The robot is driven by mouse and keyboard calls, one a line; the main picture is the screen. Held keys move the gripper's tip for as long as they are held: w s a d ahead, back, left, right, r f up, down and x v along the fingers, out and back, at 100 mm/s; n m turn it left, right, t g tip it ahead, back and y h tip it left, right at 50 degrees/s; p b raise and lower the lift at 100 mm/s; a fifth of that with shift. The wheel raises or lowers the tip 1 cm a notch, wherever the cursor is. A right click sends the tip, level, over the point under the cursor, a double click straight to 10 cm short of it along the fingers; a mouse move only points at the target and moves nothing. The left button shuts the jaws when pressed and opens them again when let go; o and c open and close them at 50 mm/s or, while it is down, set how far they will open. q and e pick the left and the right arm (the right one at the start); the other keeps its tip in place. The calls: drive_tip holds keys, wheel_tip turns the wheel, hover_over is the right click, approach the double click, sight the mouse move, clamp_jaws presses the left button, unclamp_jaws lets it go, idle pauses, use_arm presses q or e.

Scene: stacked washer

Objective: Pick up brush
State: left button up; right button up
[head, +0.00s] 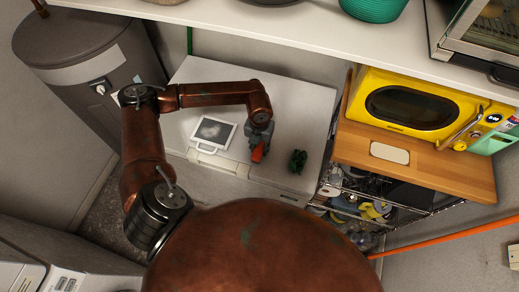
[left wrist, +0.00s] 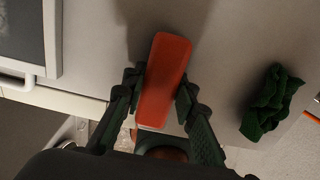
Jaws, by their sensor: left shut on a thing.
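The brush (head: 258,154) shows as an orange-red block over the front part of the white appliance top (head: 300,110). In the left wrist view the brush (left wrist: 163,75) lies lengthwise between the two dark green fingers of my left gripper (left wrist: 159,88), one on each side of it. My left gripper (head: 259,138) is shut on the brush in the head view. I cannot tell whether the brush touches the surface. Its bristles are not visible. My right gripper is in neither view.
A crumpled dark green cloth (head: 297,161) lies right of the brush. A white-framed panel with a handle (head: 213,133) lies to the left. A shelf (head: 300,30) hangs above the back. A yellow microwave (head: 420,103) stands on a wooden board at right, and a grey cylinder (head: 95,75) at left.

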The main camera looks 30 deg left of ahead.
use_arm(q)
drive_tip(key=shift+r, duration=0.1)
drive_tip(key=shift+r, duration=0.6)
drive_tip(key=s+d+r, duration=0.1)
drive_tip(key=r, duration=0.1)
drive_tip(key=s+r, duration=0.2)
drive_tip(key=r, duration=0.1)
drive_tip(key=s+d+r, duration=0.1)
drive_tip(key=r, duration=0.2)
drive_tip(key=shift+s+d+b, duration=0.3)
drive_tip(key=shift+s+b, duration=0.05)
drive_tip(key=shift+s, duration=0.05)
drive_tip(key=s+d+r, duration=0.3)
drive_tip(key=s+d, duration=0.1)
drive_tip(key=s, duration=0.3)
drive_tip(key=shift+s+r+b, duration=0.25)
drive_tip(key=shift+r+b, duration=0.05)
drive_tip(key=shift+r, duration=0.05)
drive_tip(key=o, duration=0.5)
drive_tip(key=c, duration=0.4)
